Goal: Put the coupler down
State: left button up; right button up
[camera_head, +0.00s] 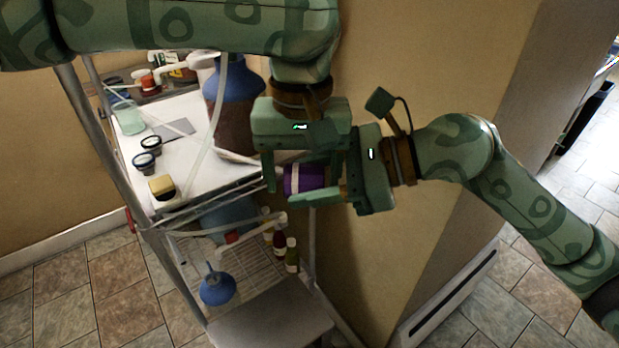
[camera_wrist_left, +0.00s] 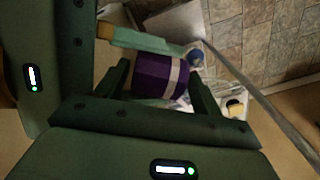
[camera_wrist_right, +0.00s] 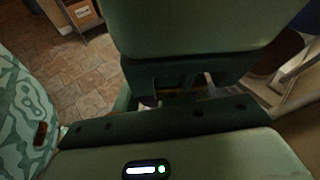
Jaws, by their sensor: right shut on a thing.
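The coupler appears to be the purple cylinder with a pale band (camera_head: 294,181), held in the air in front of the wall beside the rack. My right gripper (camera_head: 303,180) comes in from the right and is shut on it, its fingers above and below. My left gripper (camera_head: 310,184) points down from above with its fingers apart on either side of the cylinder. In the left wrist view the purple cylinder (camera_wrist_left: 155,75) shows between my left fingers (camera_wrist_left: 162,90), with gaps on both sides. In the right wrist view it is mostly hidden by the grippers.
A wall corner (camera_head: 400,200) stands behind my grippers.

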pick_arm(q)
jog(key=shift+w+r, duration=0.1)
jog(key=shift+w, duration=0.1)
pick_arm(e)
jog(key=shift+s+a, duration=0.2)
jog(key=shift+s, duration=0.15)
